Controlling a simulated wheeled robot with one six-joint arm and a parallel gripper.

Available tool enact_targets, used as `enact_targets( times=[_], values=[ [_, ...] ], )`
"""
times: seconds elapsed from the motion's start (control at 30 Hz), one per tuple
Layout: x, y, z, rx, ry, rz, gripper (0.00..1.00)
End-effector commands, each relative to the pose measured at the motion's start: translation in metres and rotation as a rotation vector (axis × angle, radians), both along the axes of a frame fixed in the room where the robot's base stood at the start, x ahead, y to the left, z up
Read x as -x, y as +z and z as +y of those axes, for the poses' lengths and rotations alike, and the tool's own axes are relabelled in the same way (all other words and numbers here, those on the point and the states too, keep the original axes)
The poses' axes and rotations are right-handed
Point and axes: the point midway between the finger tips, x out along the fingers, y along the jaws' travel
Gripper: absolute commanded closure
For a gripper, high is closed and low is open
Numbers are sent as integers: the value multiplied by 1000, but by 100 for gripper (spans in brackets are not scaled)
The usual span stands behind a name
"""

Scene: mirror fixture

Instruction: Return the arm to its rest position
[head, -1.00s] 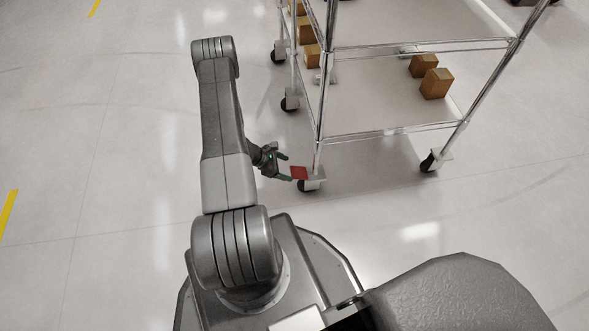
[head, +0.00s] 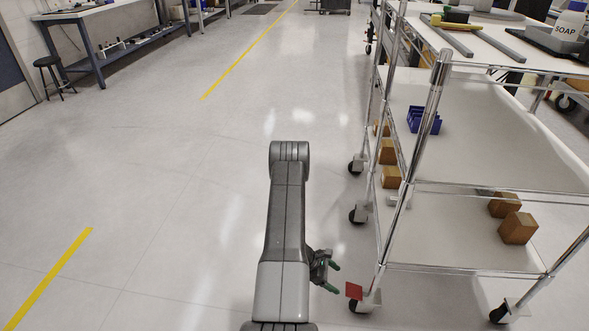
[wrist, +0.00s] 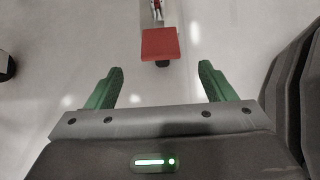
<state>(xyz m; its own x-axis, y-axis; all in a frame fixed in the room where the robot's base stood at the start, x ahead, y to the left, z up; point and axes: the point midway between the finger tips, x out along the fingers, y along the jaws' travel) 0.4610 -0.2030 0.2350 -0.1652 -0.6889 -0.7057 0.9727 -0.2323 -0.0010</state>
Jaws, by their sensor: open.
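My arm (head: 284,225) reaches forward over the open floor, to the left of the wire cart. My gripper (head: 335,280) is at the arm's right side, low beside the cart's near left corner. Its green fingers point toward a red pedal (head: 354,291) on the cart's caster. In the wrist view my gripper (wrist: 160,68) is spread open with nothing between the fingers. The red pedal (wrist: 160,43) lies just beyond the fingertips, apart from them.
The wire cart (head: 470,268) stands close on the right, with brown boxes (head: 517,228) and a blue bin (head: 424,120) on its shelves. Soap (head: 569,25) stands at the top right. A workbench (head: 95,14) and stool (head: 52,75) are far left. Floor left of the arm is clear.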

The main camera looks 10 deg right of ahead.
Motion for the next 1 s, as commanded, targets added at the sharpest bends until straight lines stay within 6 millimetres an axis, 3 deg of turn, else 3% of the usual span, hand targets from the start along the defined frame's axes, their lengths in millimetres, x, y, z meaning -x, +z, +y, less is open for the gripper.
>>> enact_targets(
  times=[0.5, 0.73, 1.0],
  values=[
    [17, -72, -68, 1, -4, 0, 24],
    [20, -84, -82, 1, -3, -1, 24],
    [20, -84, -82, 10, -1, 1, 24]
  ],
)
